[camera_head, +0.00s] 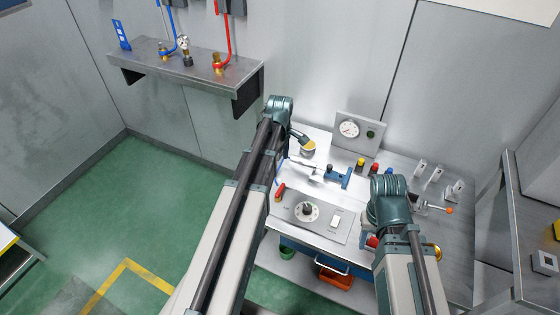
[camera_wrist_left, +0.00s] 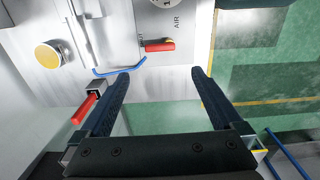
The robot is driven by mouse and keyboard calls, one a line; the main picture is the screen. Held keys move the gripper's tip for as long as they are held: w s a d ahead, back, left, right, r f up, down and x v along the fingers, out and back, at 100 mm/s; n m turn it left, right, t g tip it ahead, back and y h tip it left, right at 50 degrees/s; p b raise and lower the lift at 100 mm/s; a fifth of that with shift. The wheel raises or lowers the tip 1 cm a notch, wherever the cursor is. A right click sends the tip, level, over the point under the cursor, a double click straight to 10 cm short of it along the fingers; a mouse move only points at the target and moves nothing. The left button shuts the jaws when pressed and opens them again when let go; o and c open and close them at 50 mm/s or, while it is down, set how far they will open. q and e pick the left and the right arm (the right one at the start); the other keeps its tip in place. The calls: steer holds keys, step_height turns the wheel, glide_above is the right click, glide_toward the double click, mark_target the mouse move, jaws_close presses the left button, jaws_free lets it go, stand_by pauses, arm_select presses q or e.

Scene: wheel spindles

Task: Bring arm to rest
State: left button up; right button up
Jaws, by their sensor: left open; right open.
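My left gripper (camera_wrist_left: 162,78) is open and empty in the left wrist view. Its two dark fingers are well apart, with green floor and a metal bench edge behind them. In the head view my left arm reaches up over the left side of the workbench (camera_head: 330,238), and its teal wrist (camera_head: 280,108) hides most of the gripper. My right gripper (camera_head: 388,200) is at the bench's front right, open, with its fingers largely hidden behind the teal wrist. No held object shows in either gripper.
A gauge box (camera_head: 352,130) stands at the bench's back. A wall shelf (camera_head: 185,70) is at upper left. A metal frame (camera_head: 515,210) stands right.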

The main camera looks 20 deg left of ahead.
arm_select(q)
steer(key=s+d+m, duration=0.8)
steer(key=d+m, duration=0.2)
steer(key=d, duration=0.1)
steer(key=s+d+m+y, duration=0.1)
steer(key=s+d+m, duration=0.8)
steer(key=d+m, duration=0.2)
steer(key=shift+d+m, duration=0.2)
steer(key=shift+m, duration=0.1)
